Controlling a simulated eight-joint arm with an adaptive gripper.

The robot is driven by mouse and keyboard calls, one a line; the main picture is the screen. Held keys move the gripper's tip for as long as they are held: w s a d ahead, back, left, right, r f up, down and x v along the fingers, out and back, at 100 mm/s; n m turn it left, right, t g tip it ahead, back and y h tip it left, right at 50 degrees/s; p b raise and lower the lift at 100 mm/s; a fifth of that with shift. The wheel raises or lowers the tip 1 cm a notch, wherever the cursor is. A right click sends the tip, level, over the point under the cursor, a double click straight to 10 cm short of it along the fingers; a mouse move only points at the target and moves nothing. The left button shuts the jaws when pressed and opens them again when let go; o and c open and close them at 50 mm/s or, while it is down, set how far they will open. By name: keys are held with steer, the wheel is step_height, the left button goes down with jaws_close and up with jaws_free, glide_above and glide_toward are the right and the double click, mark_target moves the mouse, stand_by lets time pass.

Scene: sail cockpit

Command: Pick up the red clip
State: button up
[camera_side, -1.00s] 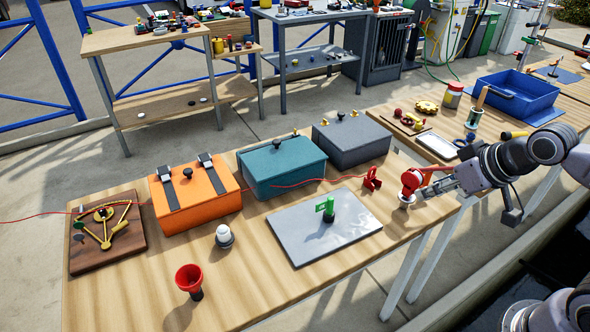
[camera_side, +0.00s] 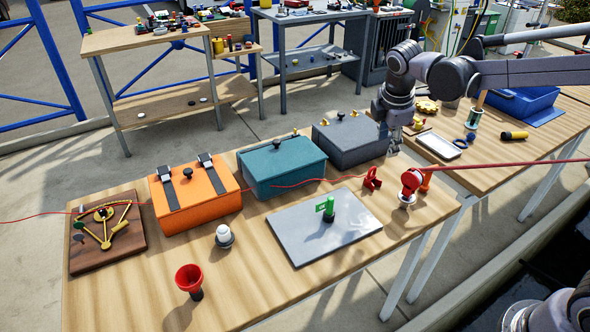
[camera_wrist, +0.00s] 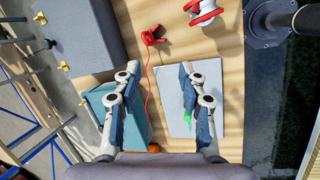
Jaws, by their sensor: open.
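The red clip (camera_side: 372,179) stands on the wooden bench, right of the grey box, with a thin red line running from it to the left. In the wrist view the red clip (camera_wrist: 153,36) lies beyond the fingertips, roughly between their directions, with clear space around it. My gripper (camera_side: 394,143) hangs beside the right end of the grey box, above and behind the clip, pointing down. In the wrist view my gripper (camera_wrist: 158,70) has its fingers wide apart, with nothing held between them.
A red-drum winch (camera_side: 410,183) stands right of the clip; a red line runs from it to the right edge. The grey box (camera_side: 350,139) and teal box (camera_side: 281,167) stand left of my gripper. A grey plate (camera_side: 290,240) with a green fitting (camera_side: 328,208) lies in front.

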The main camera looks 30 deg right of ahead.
mark_target(373, 167)
steer(key=w+d+f+n, duration=0.1)
steer(key=w+f, duration=0.1)
steer(key=f, duration=0.3)
steer(key=w+d+f+n+g+h, duration=0.1)
steer(key=w+d+f+n, duration=0.1)
steer(key=f, duration=0.3)
steer(key=w+d+f+n, duration=0.1)
steer(key=w+f+n, duration=0.1)
steer(key=f, duration=0.3)
steer(key=shift+w+d+f+g+h, duration=0.2)
steer(key=shift+w+g+h, duration=0.1)
steer(key=shift+w, duration=0.15)
steer(key=shift+c, duration=0.4)
jaws_close()
